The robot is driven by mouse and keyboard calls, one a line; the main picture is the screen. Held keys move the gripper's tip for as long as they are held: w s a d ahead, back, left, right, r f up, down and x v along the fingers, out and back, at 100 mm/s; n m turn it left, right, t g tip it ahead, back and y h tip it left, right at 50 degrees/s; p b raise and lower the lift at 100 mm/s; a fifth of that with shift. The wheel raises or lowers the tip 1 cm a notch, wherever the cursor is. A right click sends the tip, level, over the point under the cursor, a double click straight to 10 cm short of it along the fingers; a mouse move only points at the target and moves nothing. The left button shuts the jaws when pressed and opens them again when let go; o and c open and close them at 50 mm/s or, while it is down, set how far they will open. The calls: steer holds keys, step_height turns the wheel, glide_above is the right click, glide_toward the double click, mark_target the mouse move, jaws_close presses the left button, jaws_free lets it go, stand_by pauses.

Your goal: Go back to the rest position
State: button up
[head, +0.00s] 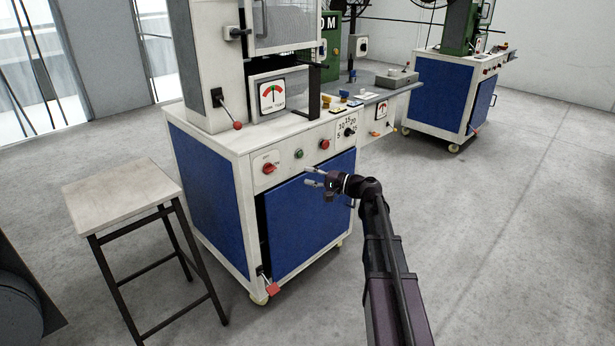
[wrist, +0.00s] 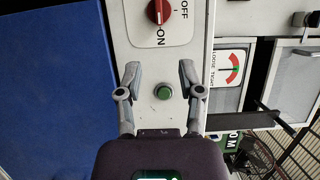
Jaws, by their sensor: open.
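My gripper (head: 310,177) is open and empty, held in front of the machine's control panel in the head view. In the wrist view the two fingers of my gripper (wrist: 163,75) stand apart, with a green button (wrist: 164,91) between them in the picture. A red rotary switch marked ON and OFF (wrist: 158,11) lies beyond the fingertips; this red switch also shows in the head view (head: 268,169). Whether the fingers touch the panel cannot be told, but in the head view they seem apart from it.
The white and blue machine cabinet (head: 206,187) stands ahead, with a gauge (head: 271,95) and a red-knobbed lever (head: 237,125). A stool (head: 122,187) stands at the left. A second machine (head: 438,95) is at the back right. The floor at right (head: 500,230) is clear.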

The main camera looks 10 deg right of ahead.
steer(key=s+a+f+n+g+h, duration=0.5)
steer(key=s+a+f+g, duration=0.3)
steer(key=s+f, duration=0.4)
steer(key=s+d+f+n+g+h, duration=0.1)
steer(key=s+f+h, duration=0.2)
steer(key=s+h, duration=0.35)
steer(key=s+d+f+n+g+h, duration=0.1)
steer(key=s+f+n+g+h, duration=0.15)
steer(key=s, duration=0.65)
step_height(320, 180, up, 36)
steer(key=p, duration=3.7)
steer(key=shift+m+t, duration=0.35)
steer(key=shift+m, duration=0.1)
